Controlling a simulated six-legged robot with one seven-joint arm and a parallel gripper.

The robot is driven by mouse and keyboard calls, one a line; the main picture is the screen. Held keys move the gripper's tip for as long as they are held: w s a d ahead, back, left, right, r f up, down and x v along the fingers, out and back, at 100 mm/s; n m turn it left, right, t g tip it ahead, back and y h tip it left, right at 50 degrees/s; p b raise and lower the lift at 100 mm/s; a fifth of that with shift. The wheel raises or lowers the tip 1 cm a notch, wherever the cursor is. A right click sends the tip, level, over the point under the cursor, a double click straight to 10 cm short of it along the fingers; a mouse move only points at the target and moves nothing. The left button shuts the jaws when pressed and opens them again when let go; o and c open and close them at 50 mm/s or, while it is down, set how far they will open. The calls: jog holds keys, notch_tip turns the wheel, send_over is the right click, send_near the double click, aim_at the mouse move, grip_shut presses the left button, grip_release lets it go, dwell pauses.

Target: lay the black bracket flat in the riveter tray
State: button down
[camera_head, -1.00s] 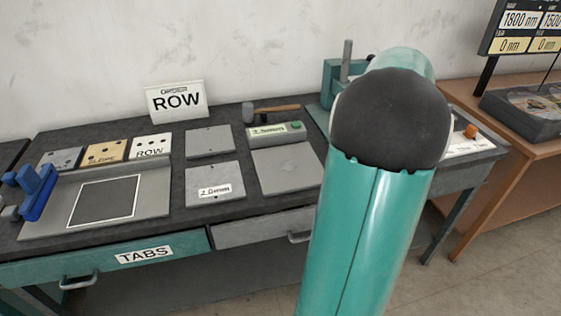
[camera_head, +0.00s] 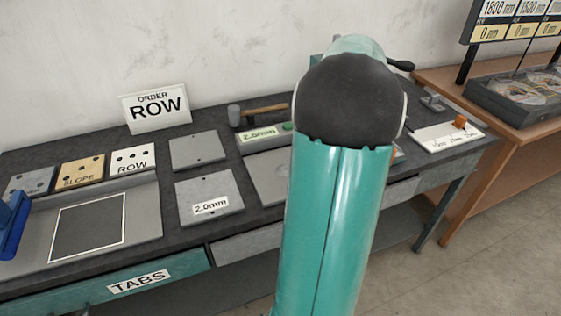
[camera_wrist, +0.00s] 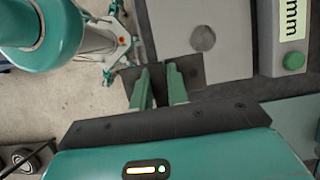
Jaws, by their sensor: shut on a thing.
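My gripper (camera_wrist: 160,84) in the wrist view has its two green fingers shut on the black bracket (camera_wrist: 192,70). The bracket shows as dark flat pieces on both sides of the fingertips, and its middle is hidden by them. It is held over the bench's edge, near a grey plate (camera_wrist: 225,25) with a dark round spot. In the head view my own arm hides the gripper and bracket. A teal machine, perhaps the riveter, stands behind my arm, with a black-knobbed lever (camera_head: 400,65) showing. I cannot make out its tray.
The dark bench carries a grey 2.0mm plate (camera_head: 208,197), a ROW order sign (camera_head: 157,108), a hammer (camera_head: 262,110) and a green-button unit (camera_head: 262,136). A white panel with an orange knob (camera_head: 460,121) is at the right. A brown table (camera_head: 500,135) stands beyond.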

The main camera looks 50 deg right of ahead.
jog(key=w+f, duration=0.1)
jog(key=w, duration=0.2)
jog(key=w+f, duration=0.1)
jog(key=w, duration=0.1)
jog(key=shift+w+d+f, duration=0.15)
jog(key=shift+d+f, duration=0.05)
jog(key=shift+f, duration=0.15)
jog(key=w+f, duration=0.4)
jog(key=shift+w+f, duration=0.15)
jog(key=shift+f, duration=0.25)
jog(key=shift+w+d+f, duration=0.1)
jog(key=shift+w+f, duration=0.15)
jog(key=shift+f, duration=0.25)
jog(key=f, duration=0.2)
jog(key=shift+w+f, duration=0.3)
jog(key=shift+f, duration=0.3)
jog(key=shift+s+f, duration=0.15)
jog(key=c, duration=1.4)
grip_release()
jog(key=shift+o, duration=0.2)
